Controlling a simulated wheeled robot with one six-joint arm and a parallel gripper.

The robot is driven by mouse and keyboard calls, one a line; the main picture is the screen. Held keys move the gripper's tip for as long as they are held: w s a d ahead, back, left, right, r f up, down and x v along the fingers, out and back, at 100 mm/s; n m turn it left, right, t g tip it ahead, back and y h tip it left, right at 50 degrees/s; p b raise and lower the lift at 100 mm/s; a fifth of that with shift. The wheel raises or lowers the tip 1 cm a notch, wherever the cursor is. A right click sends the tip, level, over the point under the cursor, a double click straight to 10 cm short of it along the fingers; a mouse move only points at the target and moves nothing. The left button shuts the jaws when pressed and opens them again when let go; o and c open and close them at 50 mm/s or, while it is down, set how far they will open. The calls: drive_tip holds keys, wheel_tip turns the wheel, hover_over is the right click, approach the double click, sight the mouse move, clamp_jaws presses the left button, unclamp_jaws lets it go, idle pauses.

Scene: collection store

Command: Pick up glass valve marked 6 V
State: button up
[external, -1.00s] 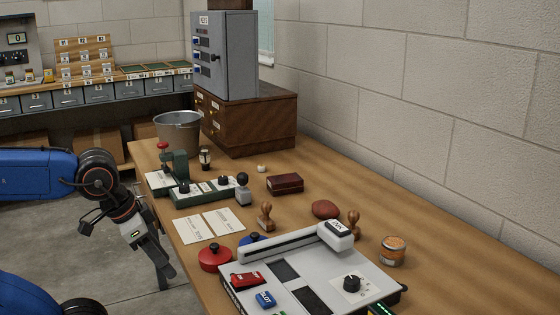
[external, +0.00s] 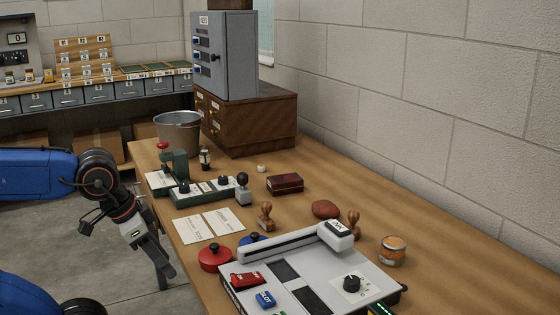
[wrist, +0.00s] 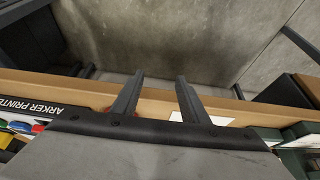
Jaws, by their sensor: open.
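No marking reading 6 V can be made out in either view. A small upright piece with a dark base and a pale upper part (external: 205,158) stands on the workbench beside the bucket; it may be a glass valve, but it is too small to tell. Small glass-like pieces (external: 28,75) also stand by the meter panel on the back bench. My gripper (external: 168,273) hangs off the left edge of the workbench, pointing down, well apart from these pieces. In the wrist view my gripper (wrist: 157,82) is open with nothing between its fingers, over the bench edge and floor.
A grey cabinet (external: 229,55) stands behind. The bench's right side is clear.

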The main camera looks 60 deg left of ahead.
drive_tip(key=shift+o, duration=1.2)
